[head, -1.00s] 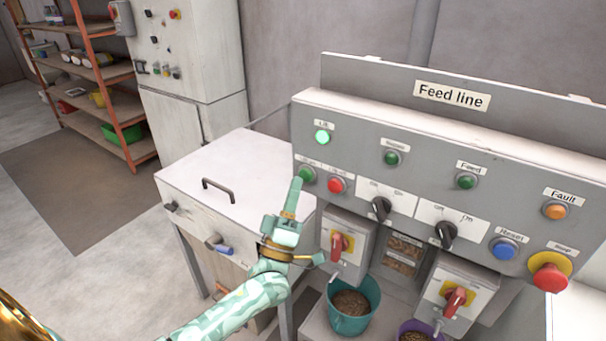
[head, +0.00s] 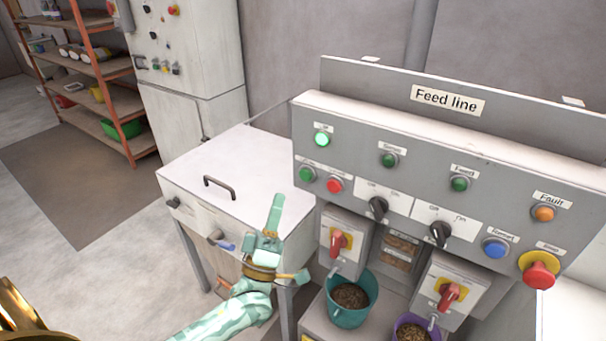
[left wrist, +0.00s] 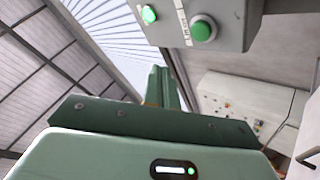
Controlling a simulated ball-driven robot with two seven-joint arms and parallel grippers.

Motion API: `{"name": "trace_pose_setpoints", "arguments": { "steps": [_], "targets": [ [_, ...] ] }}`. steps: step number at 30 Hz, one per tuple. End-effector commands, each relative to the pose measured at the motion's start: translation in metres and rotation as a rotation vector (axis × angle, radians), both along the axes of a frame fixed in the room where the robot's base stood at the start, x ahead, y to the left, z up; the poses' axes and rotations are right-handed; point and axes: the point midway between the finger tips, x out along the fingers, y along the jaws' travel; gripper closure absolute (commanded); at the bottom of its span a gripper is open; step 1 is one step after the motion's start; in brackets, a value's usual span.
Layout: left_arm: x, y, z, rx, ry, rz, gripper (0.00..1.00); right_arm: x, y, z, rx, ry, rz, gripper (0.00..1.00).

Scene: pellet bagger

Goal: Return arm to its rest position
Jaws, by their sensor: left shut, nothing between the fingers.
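My left gripper (head: 276,212) is shut and empty, its fingers together and pointing up, in front of the white cabinet and left of the Feed line panel (head: 420,150). It stands apart from the panel's green button (head: 307,174) and red button (head: 334,184). In the left wrist view the shut fingers (left wrist: 157,85) point away, with the panel's lit green lamp (left wrist: 148,14) and a green button (left wrist: 203,29) above. In the head view the green lamp (head: 322,139) at the panel's upper left is lit. My right gripper is not in view.
The white cabinet (head: 255,165) with a dark handle stands left of the panel. Below the panel are red-handled switches (head: 338,242), a teal bucket (head: 347,312) and a purple bucket (head: 398,330), both holding pellets. An orange shelf (head: 88,75) stands at the far left. Open floor lies left of the cabinet.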

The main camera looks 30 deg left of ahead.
Motion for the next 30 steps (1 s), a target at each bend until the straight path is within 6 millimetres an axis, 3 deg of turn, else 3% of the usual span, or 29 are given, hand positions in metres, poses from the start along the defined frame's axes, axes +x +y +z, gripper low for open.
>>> {"name": "trace_pose_setpoints", "arguments": {
  "steps": [10,14,17,20,22,24,26,30],
  "targets": [
    [0.0,0.0,0.0,0.0,0.001,0.001,1.0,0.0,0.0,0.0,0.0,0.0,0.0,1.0],
    [0.008,-0.01,-0.009,0.093,0.064,0.014,1.0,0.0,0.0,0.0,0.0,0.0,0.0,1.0],
    [0.026,-0.022,-0.061,0.311,0.253,0.04,1.0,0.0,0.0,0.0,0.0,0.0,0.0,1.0],
    [0.033,-0.027,-0.145,0.55,0.502,0.058,1.0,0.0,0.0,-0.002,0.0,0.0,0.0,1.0],
    [0.025,-0.026,-0.211,0.704,0.678,0.051,1.0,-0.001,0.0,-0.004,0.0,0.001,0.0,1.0],
    [0.007,-0.023,-0.274,0.842,0.847,0.03,1.0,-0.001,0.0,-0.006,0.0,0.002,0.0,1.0],
    [-0.016,-0.019,-0.325,0.95,0.983,0.0,1.0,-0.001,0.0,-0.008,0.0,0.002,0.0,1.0],
    [-0.092,-0.01,-0.431,1.175,1.284,-0.107,1.0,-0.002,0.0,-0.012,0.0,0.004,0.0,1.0]
  ]
}}
